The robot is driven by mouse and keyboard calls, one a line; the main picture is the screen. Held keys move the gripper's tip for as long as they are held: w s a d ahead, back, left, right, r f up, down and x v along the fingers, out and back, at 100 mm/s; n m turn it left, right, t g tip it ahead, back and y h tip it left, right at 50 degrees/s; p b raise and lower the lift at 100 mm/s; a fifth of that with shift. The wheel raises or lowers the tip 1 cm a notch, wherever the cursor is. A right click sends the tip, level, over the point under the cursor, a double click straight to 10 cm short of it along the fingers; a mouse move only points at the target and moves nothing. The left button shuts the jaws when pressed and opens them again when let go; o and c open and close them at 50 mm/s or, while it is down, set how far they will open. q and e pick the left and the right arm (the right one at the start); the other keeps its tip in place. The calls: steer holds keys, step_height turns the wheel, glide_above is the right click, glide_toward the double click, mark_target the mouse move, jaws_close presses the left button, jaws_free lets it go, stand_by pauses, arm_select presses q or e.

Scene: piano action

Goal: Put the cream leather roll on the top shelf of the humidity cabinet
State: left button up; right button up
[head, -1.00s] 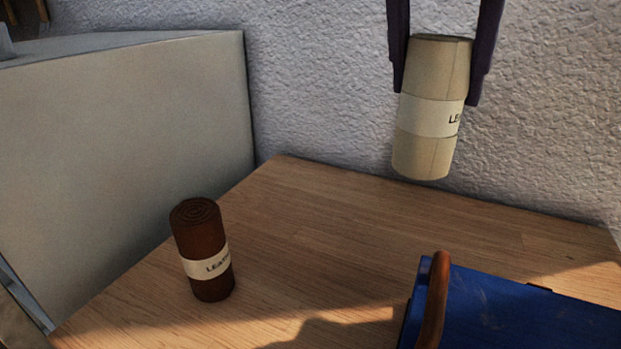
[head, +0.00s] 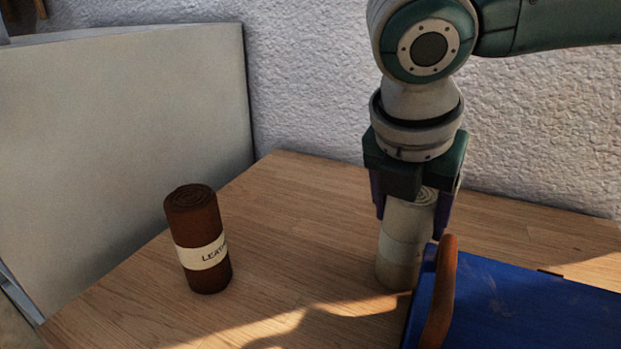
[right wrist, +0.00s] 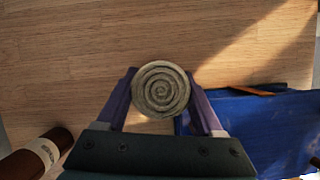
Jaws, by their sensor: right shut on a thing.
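The cream leather roll (head: 402,250) stands upright low over the wooden table, beside the blue case. I cannot tell whether its base touches the wood. My right gripper (head: 410,212) is shut on its upper part from above, one finger on each side. The right wrist view shows the roll's spiral top (right wrist: 160,88) between the fingers. No shelf shows in these views. A large plain grey panel (head: 120,150) stands at the left; I cannot tell if it belongs to the humidity cabinet. My left gripper is not in view.
A brown leather roll (head: 199,240) with a paper band stands on the wooden table (head: 290,220), left of the cream one. A blue case (head: 520,300) with a brown handle (head: 440,295) lies at the front right. A white rough wall closes the back. The table between the rolls is clear.

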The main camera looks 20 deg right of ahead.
steer(key=o, duration=1.5)
steer(key=shift+c, duration=0.2)
steer(key=p+v, duration=0.2)
steer(key=v, duration=1)
steer(key=shift+r, duration=0.1)
